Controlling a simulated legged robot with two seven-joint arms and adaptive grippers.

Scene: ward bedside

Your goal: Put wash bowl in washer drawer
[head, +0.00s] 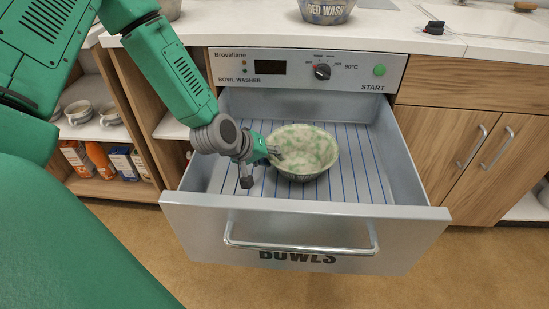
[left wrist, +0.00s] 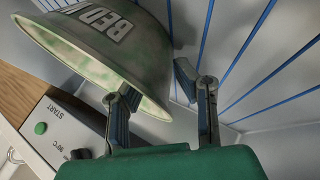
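The wash bowl (head: 305,152), grey-green outside with a mottled pale green inside, is within the open washer drawer (head: 400,165). It looks upright on or just above the blue-lined floor; contact underneath is hidden. My left gripper (head: 274,153) is at the bowl's left rim. In the left wrist view the bowl (left wrist: 90,42) shows its lettering and rim. There the left gripper (left wrist: 148,84) has its fingers spread, one over the bowl's inside and one outside, with a clear gap at the rim. My right gripper is not in view.
The drawer's front panel (head: 300,230) and handle stand towards me. Above is the washer panel (head: 300,69) with dial and green START button. Another lettered bowl (head: 326,11) stands on the counter. Drawer floor right of the bowl is free.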

